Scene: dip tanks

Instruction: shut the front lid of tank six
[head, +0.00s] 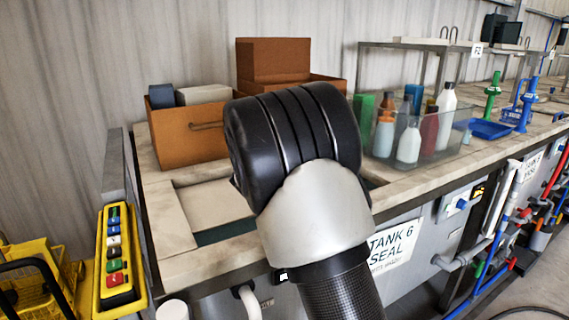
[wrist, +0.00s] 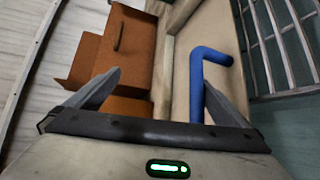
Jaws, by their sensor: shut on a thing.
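The tank six front, with its "TANK 6 SEAL" sign (head: 392,246), is at the lower middle of the head view. A pale lid panel (head: 212,204) lies in the tank top left of my arm, with a dark green strip (head: 226,232) showing in front of it. In the wrist view, a blue bent handle (wrist: 205,58) stands at the pale panel (wrist: 185,75). My gripper (wrist: 158,85) is shut on the blue handle, which meets the right finger; the fingers look well apart. My arm hides the gripper and handle in the head view.
Brown boxes (head: 188,135) stand behind the opening and show in the wrist view too (wrist: 125,50). A clear bin of bottles (head: 420,140) stands to the right. A yellow button box (head: 117,255) is at left.

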